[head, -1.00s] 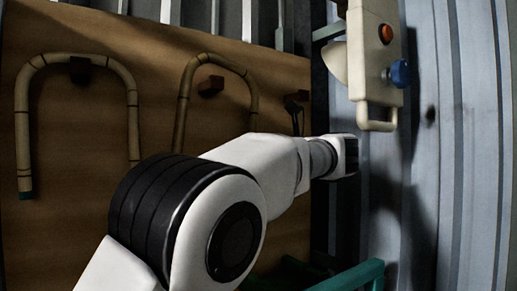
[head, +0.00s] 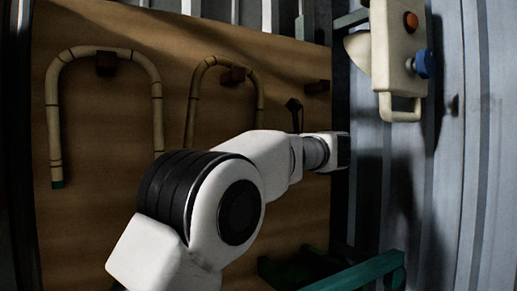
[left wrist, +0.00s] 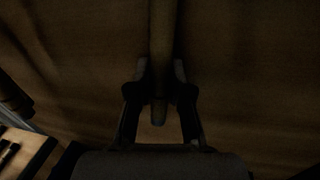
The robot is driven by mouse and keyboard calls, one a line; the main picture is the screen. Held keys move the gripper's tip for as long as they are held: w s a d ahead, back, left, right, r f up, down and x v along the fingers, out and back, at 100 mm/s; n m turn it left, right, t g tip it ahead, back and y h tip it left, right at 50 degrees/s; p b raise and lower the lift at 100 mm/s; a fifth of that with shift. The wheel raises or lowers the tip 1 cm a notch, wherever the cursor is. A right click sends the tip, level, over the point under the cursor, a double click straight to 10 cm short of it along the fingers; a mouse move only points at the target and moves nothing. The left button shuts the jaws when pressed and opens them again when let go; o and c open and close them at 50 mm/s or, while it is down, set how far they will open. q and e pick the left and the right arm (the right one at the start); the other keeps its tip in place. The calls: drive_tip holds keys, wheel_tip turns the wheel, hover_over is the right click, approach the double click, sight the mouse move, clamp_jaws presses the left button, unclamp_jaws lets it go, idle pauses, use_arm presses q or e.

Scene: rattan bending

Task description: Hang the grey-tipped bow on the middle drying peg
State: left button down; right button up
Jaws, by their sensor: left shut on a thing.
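In the head view a tan cane bow (head: 195,90) stands arch-up in front of the board. The middle peg (head: 233,76) appears inside its arch, just under the right part of the curve; I cannot tell whether they touch. My left arm hides the bow's lower right leg, and its grey tip cannot be made out. In the left wrist view my left gripper (left wrist: 160,88) is shut on a cane leg (left wrist: 161,45), whose end pokes out between the fingers. My right gripper is not in view.
A teal-tipped bow (head: 53,120) hangs at the left peg (head: 106,63). The right peg (head: 318,87) is bare. A cream box (head: 385,50) with red and blue knobs is on the right. A green rail (head: 365,275) is at the lower right.

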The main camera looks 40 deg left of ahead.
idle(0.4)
use_arm(q)
drive_tip(key=c, duration=1)
unclamp_jaws()
drive_tip(key=shift+f, duration=0.1)
drive_tip(key=s+d, duration=0.1)
drive_tip(key=d, duration=0.6)
drive_tip(key=shift+s+d, duration=0.2)
drive_tip(key=shift+d, duration=0.2)
